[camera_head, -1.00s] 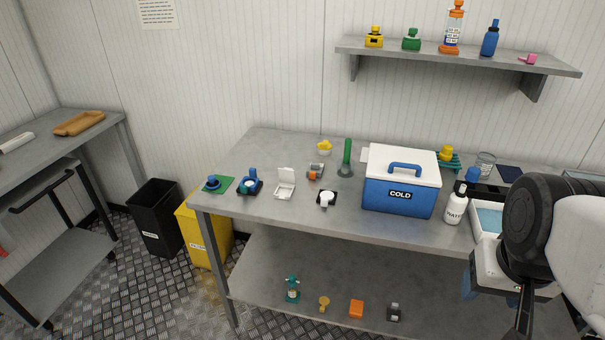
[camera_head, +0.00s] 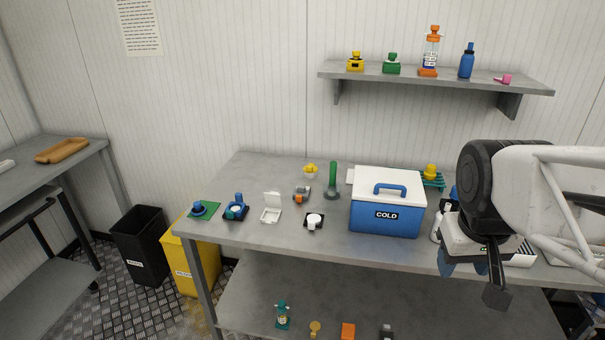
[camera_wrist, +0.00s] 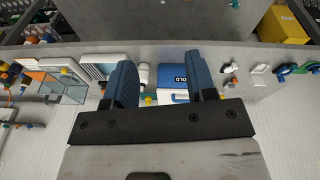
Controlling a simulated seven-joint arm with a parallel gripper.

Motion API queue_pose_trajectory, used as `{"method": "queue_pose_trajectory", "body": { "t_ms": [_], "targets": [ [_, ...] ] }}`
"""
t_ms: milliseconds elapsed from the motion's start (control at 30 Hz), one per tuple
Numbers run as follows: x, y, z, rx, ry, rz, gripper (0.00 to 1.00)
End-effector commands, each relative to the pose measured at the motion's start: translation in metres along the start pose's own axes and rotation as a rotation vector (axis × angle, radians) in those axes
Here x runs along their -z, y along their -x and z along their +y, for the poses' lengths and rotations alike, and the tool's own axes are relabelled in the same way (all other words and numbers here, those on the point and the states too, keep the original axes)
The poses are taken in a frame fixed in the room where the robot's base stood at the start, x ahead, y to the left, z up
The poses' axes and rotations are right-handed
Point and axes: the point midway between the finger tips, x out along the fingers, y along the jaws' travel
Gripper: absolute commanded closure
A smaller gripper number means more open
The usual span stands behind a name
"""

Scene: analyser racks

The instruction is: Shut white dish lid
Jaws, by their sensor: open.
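The white dish (camera_head: 270,214) stands on the bench left of the cold box, with its square lid (camera_head: 272,199) raised upright at the back. It is small in the wrist view (camera_wrist: 260,69), right of the box. My gripper (camera_head: 464,267) is at the bench's right front, far to the right of the dish. Its two blue fingers are apart with nothing held between them, as the wrist view shows (camera_wrist: 160,65).
A blue cold box (camera_head: 385,217) with a white top stands between dish and gripper. Beside the dish are a blue-topped device (camera_head: 236,211) on the left and a white round piece (camera_head: 314,220) on a black base on the right. A shelf (camera_head: 435,80) hangs above.

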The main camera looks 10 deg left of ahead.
Motion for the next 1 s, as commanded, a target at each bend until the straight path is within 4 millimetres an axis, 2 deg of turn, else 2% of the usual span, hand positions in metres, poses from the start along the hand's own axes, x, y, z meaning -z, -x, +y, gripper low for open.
{"method": "queue_pose_trajectory", "body": {
  "t_ms": [100,533,1000],
  "targets": [
    [0.030,0.002,-0.006,-0.009,0.068,-0.016,0.49],
    [0.130,-0.002,-0.037,-0.047,0.308,-0.066,0.49],
    [0.235,-0.024,-0.095,-0.090,0.570,-0.118,0.49]
  ]
}}
